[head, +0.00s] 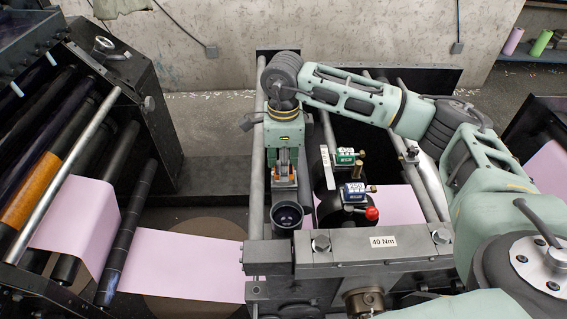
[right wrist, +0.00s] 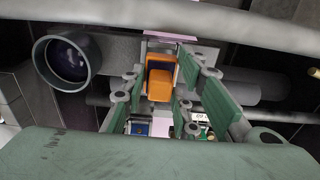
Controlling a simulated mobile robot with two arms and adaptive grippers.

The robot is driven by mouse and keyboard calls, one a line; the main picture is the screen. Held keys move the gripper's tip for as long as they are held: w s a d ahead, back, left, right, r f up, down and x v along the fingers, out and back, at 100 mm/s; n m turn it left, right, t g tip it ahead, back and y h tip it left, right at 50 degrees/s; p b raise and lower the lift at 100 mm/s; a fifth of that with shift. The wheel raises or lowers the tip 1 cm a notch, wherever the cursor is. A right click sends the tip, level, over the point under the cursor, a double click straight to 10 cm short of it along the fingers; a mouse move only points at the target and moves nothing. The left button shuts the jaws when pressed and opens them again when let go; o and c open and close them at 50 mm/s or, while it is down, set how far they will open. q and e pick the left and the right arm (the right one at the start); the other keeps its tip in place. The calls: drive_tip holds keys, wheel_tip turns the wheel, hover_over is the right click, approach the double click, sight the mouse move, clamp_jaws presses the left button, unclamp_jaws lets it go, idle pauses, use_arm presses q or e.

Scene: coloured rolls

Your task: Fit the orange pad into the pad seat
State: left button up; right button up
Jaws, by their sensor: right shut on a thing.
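My right gripper (head: 284,174) reaches down over the grey machine frame, left of the counters. It is shut on the orange pad (right wrist: 160,84), which shows between its green fingers in the right wrist view. The pad has a dark bluish backing, and a grey block lies right behind it. In the head view a grey bracket (head: 284,198) sits just below the fingertips. It may be the pad seat, but I cannot tell for sure, nor whether the pad touches it. My left gripper is not in view.
A dark round cup (head: 287,216) stands just in front of the bracket; it also shows in the right wrist view (right wrist: 66,60). A green counter (head: 345,156) and a blue counter (head: 354,192) with a red knob (head: 372,213) stand close right. Pink web (head: 200,265) runs left.

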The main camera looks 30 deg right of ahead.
drive_tip(key=shift+b, duration=0.65)
idle(1.6)
drive_tip(key=shift+f+b, duration=1.05)
drive_tip(key=shift+f, duration=0.15)
drive_tip(key=o, duration=1)
drive_tip(key=shift+s+r, duration=0.1)
drive_tip(key=shift+o, duration=1)
drive_tip(key=shift+r, duration=0.2)
wheel_tip(320, 180, up, 12)
drive_tip(key=shift+f, duration=0.25)
drive_tip(key=shift+f, duration=0.1)
